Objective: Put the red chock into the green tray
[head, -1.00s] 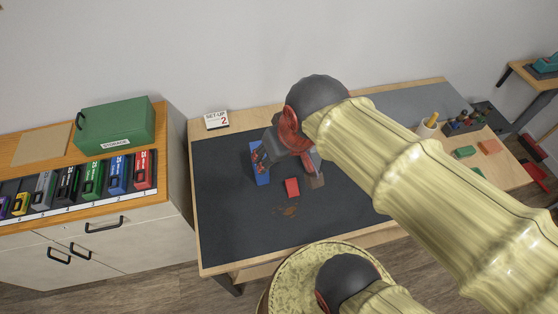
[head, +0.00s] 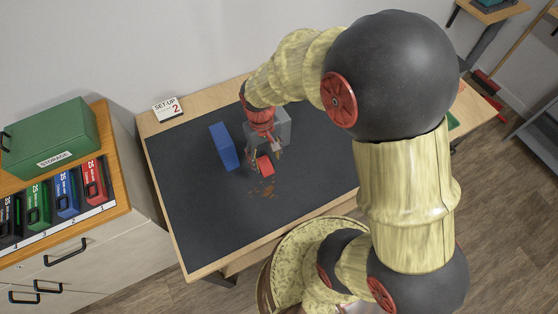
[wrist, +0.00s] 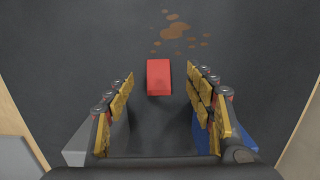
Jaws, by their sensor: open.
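The red chock (head: 265,165) lies on the dark mat, beside brown stains. My gripper (head: 264,152) is just over it in the head view, pointing down. In the wrist view the red chock (wrist: 159,77) shows between the fingertips of my open gripper (wrist: 160,85), with dark mat visible on both sides of it. No contact shows, and the jaws are empty. I cannot make out a green tray; only a small green edge (head: 453,122) shows at the right, partly behind my arm.
A blue block (head: 224,146) stands left of the gripper and a grey block (head: 283,125) behind it. A SET-UP 2 sign (head: 168,109) stands at the table's back edge. A green storage box (head: 50,140) sits on the left cabinet. The mat's front left (head: 210,220) is clear.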

